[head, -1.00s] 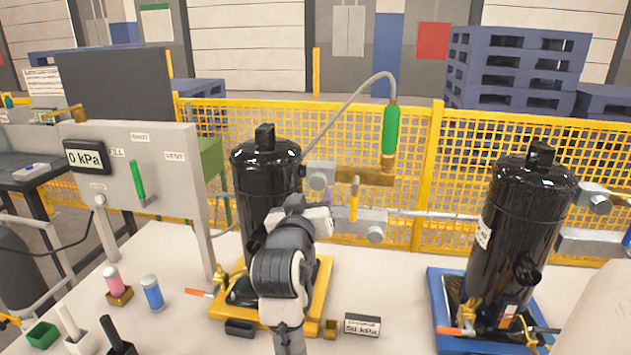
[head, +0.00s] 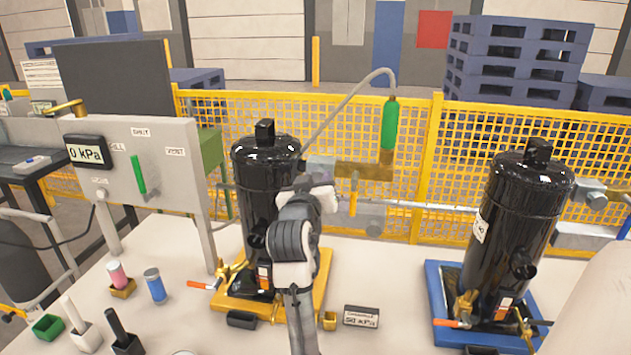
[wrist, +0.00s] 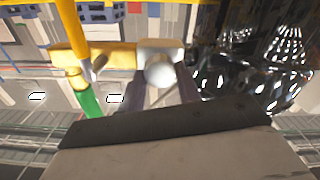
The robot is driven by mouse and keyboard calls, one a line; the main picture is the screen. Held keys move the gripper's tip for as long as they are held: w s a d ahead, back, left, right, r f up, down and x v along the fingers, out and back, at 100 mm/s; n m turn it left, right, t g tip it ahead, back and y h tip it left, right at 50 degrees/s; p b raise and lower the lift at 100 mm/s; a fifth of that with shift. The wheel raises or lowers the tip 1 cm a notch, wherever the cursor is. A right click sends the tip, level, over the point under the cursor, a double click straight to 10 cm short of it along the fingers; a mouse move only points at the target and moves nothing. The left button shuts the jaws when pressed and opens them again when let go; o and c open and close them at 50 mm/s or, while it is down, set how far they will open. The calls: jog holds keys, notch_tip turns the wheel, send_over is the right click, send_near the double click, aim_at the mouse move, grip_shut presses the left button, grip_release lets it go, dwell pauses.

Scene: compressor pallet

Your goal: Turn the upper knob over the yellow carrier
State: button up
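The yellow carrier (head: 222,300) stands on the pale table and holds a black compressor (head: 265,180). Above it, beside the compressor's top, is a grey valve block (head: 322,163) on a brass fitting. The upper knob shows in the wrist view as a round pale grey knob (wrist: 160,71). In the head view my gripper (head: 328,190) mostly covers it. In the wrist view my gripper (wrist: 160,88) is open, its two dark fingers to either side of the knob. I cannot tell whether they touch it. The lower knob is hidden behind my gripper or indistinct.
A yellow-handled lever (head: 353,197) and a green cylinder (head: 390,125) with a hose are close to the right. A second compressor on a blue carrier (head: 438,290) stands at the right. A gauge panel (head: 165,160) is at the left. A yellow mesh fence (head: 460,150) runs behind.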

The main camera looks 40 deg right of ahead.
jog(key=shift+c, duration=1.1)
